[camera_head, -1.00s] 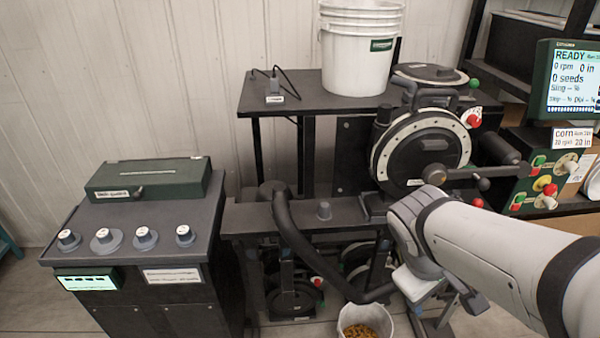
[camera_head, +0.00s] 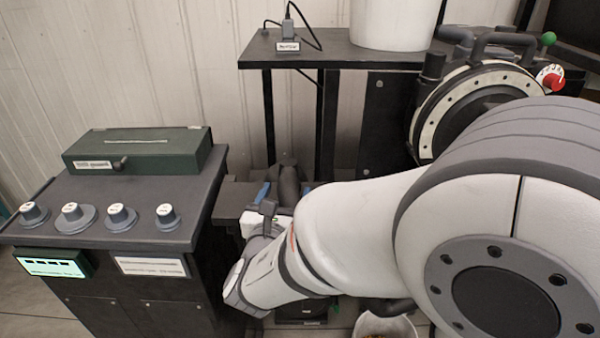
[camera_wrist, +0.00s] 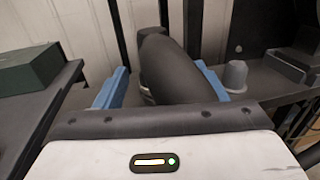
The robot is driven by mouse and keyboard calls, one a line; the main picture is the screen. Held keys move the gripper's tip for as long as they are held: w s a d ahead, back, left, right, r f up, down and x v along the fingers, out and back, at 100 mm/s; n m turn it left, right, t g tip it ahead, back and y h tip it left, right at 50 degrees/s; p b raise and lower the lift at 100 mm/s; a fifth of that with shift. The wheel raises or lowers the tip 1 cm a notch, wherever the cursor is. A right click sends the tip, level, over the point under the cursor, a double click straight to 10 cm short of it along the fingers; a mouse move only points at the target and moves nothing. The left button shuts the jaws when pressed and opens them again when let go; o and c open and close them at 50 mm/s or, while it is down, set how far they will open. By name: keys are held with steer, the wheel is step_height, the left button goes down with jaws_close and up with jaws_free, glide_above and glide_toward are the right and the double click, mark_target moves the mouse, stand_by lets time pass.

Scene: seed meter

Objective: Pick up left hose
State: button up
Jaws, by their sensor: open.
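The left hose is a thick dark tube (camera_head: 289,184) standing up at the left end of the dark bench; my arm hides most of its length in the head view. In the wrist view the hose (camera_wrist: 176,72) rises large in the middle, with a rounded dark top. My gripper (camera_head: 284,191) is open, with a blue finger on either side of the hose. In the wrist view the gripper (camera_wrist: 162,86) shows the left finger clear of the hose and the right finger close by it. Contact cannot be made out.
A dark control cabinet (camera_head: 119,206) with several knobs and a green box (camera_head: 138,150) stands close on the left. A grey knob-like peg (camera_wrist: 235,76) is right of the hose. A white bucket (camera_head: 393,22) is on the shelf behind, and the round meter (camera_head: 468,110) is at right.

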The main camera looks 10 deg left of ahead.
mark_target(289, 162)
steer(key=w, duration=0.4)
steer(key=w+a, duration=0.1)
steer(key=w, duration=0.2)
steer(key=shift+r, duration=0.25)
steer(key=shift+c, duration=0.3)
steer(key=c, duration=1.2)
steer(key=shift+o, duration=0.2)
step_height(289, 162, up, 10)
steer(key=shift+p, duration=0.95)
step_height(289, 162, up, 6)
steer(key=p, duration=0.3)
steer(key=shift+p, duration=0.4)
steer(key=shift+s, duration=0.1)
